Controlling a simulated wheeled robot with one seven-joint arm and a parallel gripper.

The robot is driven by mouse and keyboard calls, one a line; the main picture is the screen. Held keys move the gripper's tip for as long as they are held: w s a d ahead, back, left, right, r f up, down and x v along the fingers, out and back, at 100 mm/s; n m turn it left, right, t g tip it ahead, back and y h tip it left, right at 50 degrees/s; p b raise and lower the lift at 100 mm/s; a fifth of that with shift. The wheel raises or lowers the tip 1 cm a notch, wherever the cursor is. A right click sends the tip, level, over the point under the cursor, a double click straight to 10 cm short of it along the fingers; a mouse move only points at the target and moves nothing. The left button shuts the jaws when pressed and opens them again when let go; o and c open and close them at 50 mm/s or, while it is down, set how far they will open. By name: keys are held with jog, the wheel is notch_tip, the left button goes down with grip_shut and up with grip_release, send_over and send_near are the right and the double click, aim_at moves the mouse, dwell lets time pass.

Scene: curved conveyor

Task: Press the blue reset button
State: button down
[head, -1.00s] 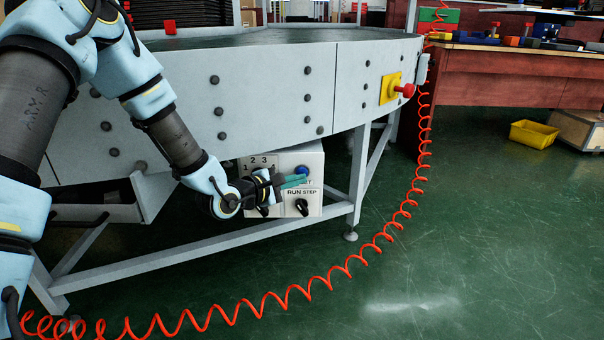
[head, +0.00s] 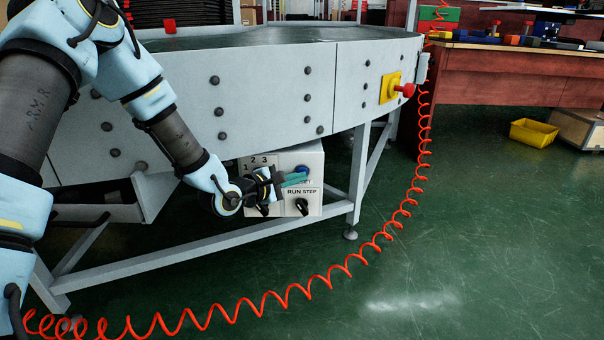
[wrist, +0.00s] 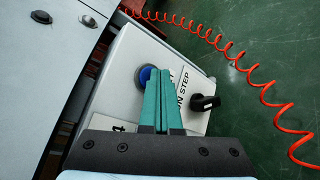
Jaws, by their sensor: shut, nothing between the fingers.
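The blue reset button (head: 301,170) is on the face of a white control box (head: 312,158) under the conveyor. In the wrist view the button (wrist: 147,74) shows as a blue disc in a dark ring, partly hidden by the left finger. My gripper (head: 305,178) has its teal fingers closed together and empty, with the tips just in front of the button's lower part in the head view. The wrist view shows the fingertips (wrist: 161,70) over the button's right edge. I cannot tell whether they touch it.
A black RUN/STEP knob (head: 302,206) sits below the button. The conveyor side (head: 270,95) overhangs the box, and a frame rail (head: 250,235) runs beneath. A yellow plate with a red button (head: 391,88) is to the right. A coiled red cable (head: 330,273) crosses the floor.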

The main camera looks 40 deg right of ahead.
jog(key=shift+a, duration=0.1)
jog(key=shift+s+a+p, duration=0.35)
jog(key=shift+s+a, duration=0.15)
jog(key=shift+s, duration=0.1)
jog(key=shift+s+a+p, duration=0.3)
jog(key=shift+s+a, duration=0.5)
jog(key=shift+s, duration=0.2)
jog(key=shift+s+a+p, duration=0.25)
jog(key=shift+s+a, duration=0.5)
jog(key=shift+s, duration=0.2)
